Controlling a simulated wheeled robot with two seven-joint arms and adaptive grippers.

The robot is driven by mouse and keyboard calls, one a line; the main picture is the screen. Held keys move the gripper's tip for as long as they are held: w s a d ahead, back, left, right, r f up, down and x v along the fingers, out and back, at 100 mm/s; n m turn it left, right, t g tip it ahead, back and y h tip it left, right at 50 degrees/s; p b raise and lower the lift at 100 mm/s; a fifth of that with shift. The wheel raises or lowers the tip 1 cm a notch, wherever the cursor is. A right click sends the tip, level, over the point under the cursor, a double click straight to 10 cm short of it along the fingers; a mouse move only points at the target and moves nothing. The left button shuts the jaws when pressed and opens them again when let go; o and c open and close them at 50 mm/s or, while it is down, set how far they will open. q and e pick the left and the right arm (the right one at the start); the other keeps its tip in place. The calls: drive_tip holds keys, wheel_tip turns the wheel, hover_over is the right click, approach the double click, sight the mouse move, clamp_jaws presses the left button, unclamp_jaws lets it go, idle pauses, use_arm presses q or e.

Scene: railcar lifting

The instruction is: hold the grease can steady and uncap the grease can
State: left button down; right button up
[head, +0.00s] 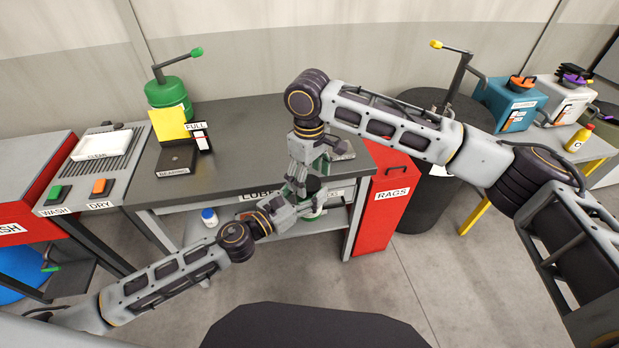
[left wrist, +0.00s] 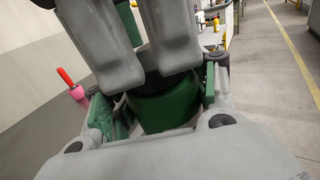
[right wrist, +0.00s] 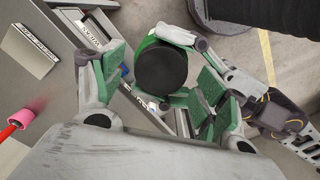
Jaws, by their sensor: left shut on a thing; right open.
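The grease can is green with a black cap (right wrist: 162,68). Its green body (left wrist: 165,108) shows between the fingers of my left gripper (left wrist: 155,100), which is shut on it. In the head view my left gripper (head: 285,208) holds the can in front of the lube table's front edge, and the two grippers largely hide the can. My right gripper (right wrist: 162,88) is open above the can, its green-padded fingers spread to either side of the cap in the right wrist view. I cannot tell whether they touch it. The cap appears seated on the can.
The grey lube table (head: 240,130) lies behind the grippers, carrying a green pump can (head: 168,92) and a bearing stand (head: 178,157). A red rags bin (head: 378,205) stands right of it, near a black drum (head: 425,200).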

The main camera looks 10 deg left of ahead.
drive_tip(key=shift+r, duration=1.75)
